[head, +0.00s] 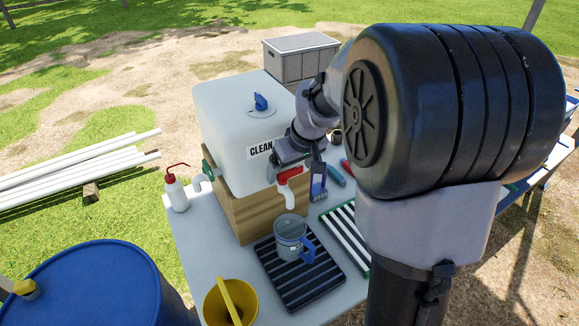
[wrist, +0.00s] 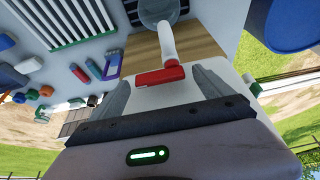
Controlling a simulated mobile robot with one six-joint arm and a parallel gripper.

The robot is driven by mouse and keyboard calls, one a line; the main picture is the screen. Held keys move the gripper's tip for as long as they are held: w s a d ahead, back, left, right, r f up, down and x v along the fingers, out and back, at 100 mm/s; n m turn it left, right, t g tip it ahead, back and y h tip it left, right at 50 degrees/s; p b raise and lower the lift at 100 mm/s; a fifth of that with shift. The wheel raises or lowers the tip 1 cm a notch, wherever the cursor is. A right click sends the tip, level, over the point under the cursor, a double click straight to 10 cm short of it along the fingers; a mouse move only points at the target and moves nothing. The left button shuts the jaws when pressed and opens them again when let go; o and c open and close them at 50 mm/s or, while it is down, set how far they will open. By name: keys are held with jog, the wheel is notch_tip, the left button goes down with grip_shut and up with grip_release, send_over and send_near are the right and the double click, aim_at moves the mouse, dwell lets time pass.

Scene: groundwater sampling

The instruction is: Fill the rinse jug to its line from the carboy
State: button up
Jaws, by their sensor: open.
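The carboy (head: 225,125), a large white tank labelled "CLEAN", sits on a wooden stand. Its tap has a red lever (head: 289,174) and a white spout (head: 289,197); they also show in the wrist view as the lever (wrist: 160,77) and spout (wrist: 167,42). The lever lies crosswise to the spout. The clear rinse jug (head: 289,232) with a blue handle stands upright below the spout on a black slatted tray (head: 330,277). No stream shows, and I cannot read its level. My gripper (wrist: 162,80) is open, its fingers either side of the lever; contact is unclear.
A yellow container (head: 240,300) with a yellow stick stands at the table's front. A red-capped wash bottle (head: 175,194) is left of the carboy. A green-white rack (head: 345,233) lies right of the tray. A blue drum (head: 85,285) stands at the left.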

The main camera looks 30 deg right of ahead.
jog(key=c, duration=1.4)
jog(key=shift+o, duration=0.2)
jog(key=m, duration=0.1)
jog(key=m+h, duration=0.1)
jog(key=m, duration=0.1)
jog(key=shift+s+a+m+h, duration=0.15)
jog(key=shift+s+m+h, duration=0.15)
jog(key=shift+s, duration=0.05)
jog(key=shift+s+a+f+m+g+h+b, duration=0.15)
jog(key=shift+m+g+h+b, duration=0.3)
jog(key=shift+m, duration=0.65)
jog(key=shift+s+a+m+b, duration=0.1)
jog(key=shift+s+m+b, duration=0.05)
jog(key=shift+m+b, duration=0.65)
jog(key=shift+m+h, duration=0.25)
jog(key=shift+m, duration=0.05)
